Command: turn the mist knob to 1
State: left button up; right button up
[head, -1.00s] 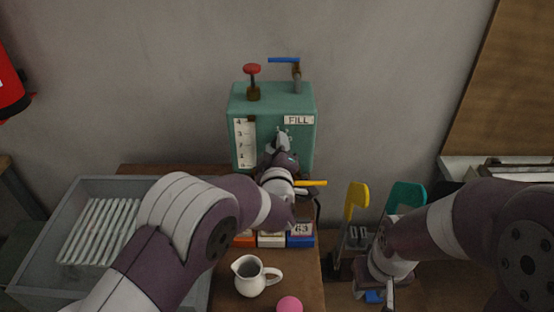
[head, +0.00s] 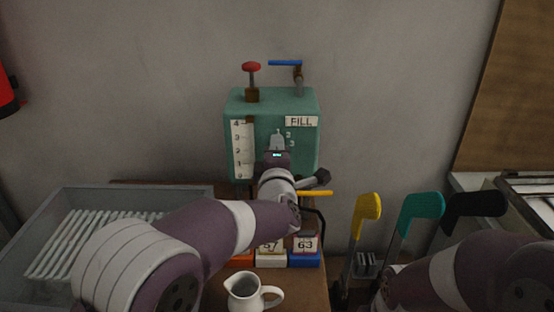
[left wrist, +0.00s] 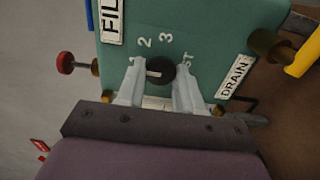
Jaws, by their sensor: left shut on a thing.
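The mist knob (left wrist: 160,72) is a round black knob with a pale pointer mark on the face of a teal box (head: 240,107). In the left wrist view the labels 1, 2, 3 and ST (left wrist: 185,59) stand around it, and the pointer mark lies toward the left, on the side of the 1. My left gripper (left wrist: 158,86) is shut on the knob, one pale finger on each side. In the head view the left gripper (head: 278,143) covers the knob. My right arm is at the lower right; its gripper is out of view.
The box carries a red knob (head: 251,67), a blue lever (head: 285,63) and a yellow lever (head: 316,193). Numbered blocks (head: 305,259) and a white pitcher (head: 247,295) stand below. A grey tray (head: 30,288) is left; coloured handles (head: 366,207) are right.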

pick_arm(q)
jog(key=shift+f, duration=0.1)
dwell(0.4)
jog(key=o, duration=1)
jog(key=s, duration=1.2)
jog(key=shift+s, duration=0.35)
